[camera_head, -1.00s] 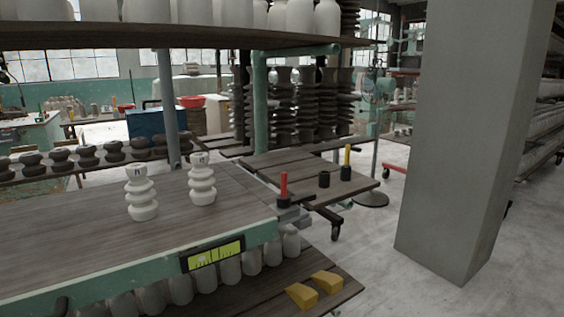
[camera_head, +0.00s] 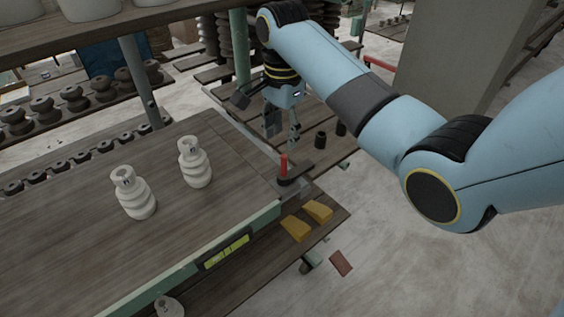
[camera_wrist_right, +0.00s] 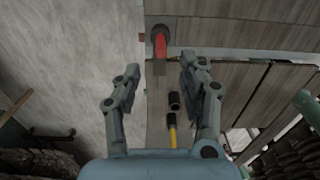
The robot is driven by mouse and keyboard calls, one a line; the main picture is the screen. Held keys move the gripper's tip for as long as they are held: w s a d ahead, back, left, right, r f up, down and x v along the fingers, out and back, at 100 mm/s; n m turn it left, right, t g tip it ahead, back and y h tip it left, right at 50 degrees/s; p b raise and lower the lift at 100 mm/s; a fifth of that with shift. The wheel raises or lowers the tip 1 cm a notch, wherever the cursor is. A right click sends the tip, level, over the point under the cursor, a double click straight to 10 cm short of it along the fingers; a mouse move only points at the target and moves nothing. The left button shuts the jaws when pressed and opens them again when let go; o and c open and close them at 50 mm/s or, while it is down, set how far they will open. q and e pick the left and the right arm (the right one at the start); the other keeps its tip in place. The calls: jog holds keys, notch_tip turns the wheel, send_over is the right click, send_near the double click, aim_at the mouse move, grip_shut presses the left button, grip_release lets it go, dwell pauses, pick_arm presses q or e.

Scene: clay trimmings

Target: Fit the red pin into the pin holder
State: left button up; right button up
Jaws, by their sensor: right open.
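The red pin (camera_head: 284,165) stands upright in a dark base at the right corner of the workbench. My left gripper is out of view.
Two white ribbed insulators (camera_head: 133,193) stand on the workbench (camera_head: 70,225). A level (camera_head: 226,250) is on its front edge. Yellow wedges (camera_head: 296,228) lie on the lower shelf. A shelf (camera_head: 130,30) with pots hangs above, and a grey pillar (camera_head: 455,50) stands behind my right arm.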

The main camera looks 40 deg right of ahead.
aim_at(284, 156)
jog(key=shift+w+r+m, duration=0.15)
jog(key=shift+w+m, duration=0.05)
jog(key=shift+m, duration=0.1)
notch_tip(284, 156, down, 5)
jog(key=shift+w, duration=0.15)
jog(key=f, duration=0.3)
jog(key=f+p, duration=0.1)
jog(key=f, duration=0.1)
jog(key=shift+s+d+f, duration=0.2)
jog(key=shift+d+f, duration=0.1)
jog(key=shift+f, duration=0.05)
jog(key=shift+c, duration=0.3)
grip_shut()
